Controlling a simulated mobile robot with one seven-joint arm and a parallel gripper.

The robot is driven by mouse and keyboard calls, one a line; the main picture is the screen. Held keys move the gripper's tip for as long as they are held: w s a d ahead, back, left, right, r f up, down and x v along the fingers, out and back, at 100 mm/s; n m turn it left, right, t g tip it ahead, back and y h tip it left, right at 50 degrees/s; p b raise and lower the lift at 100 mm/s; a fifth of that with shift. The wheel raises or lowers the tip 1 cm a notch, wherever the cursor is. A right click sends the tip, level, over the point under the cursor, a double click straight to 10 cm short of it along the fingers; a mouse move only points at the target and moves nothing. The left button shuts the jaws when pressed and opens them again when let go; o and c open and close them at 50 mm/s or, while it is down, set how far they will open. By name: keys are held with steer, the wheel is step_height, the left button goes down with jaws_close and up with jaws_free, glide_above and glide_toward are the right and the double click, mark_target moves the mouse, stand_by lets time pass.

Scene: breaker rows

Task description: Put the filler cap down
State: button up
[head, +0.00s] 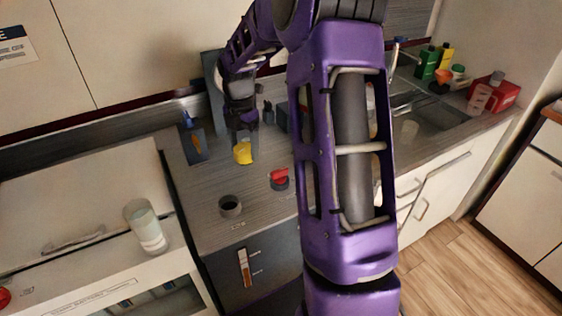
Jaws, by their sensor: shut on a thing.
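The yellow filler cap (243,152) is at the lower end of my arm, over the grey-topped counter unit. My gripper (241,132) points down and is shut on the cap. The fingertips are small and partly dark in this view. The cap appears above the grey top; I cannot tell whether it touches the surface. A dark round filler neck (230,206) stands open on the same top, nearer the front edge and apart from the cap.
A red and black knob (279,180) sits right of the cap. A blue-handled item (193,137) stands at the left. A clear cup (146,227) is on the white unit. Bottles (434,62) and a red box (493,92) are far right. Bare top lies left of the cap.

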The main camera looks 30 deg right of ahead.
steer(key=w+d+r+m, duration=0.15)
steer(key=w+d, duration=0.25)
steer(key=d, duration=0.6)
steer(key=f, duration=0.9)
steer(key=shift+w+d+f, duration=0.2)
steer(key=shift+d+f, duration=0.15)
steer(key=shift+f, duration=0.05)
steer(key=shift+b, duration=0.3)
steer(key=shift+f, duration=0.2)
steer(key=o, duration=1.2)
steer(key=shift+r, duration=0.1)
step_height(320, 180, up, 12)
steer(key=shift+r+p, duration=0.1)
steer(key=shift+p, duration=0.25)
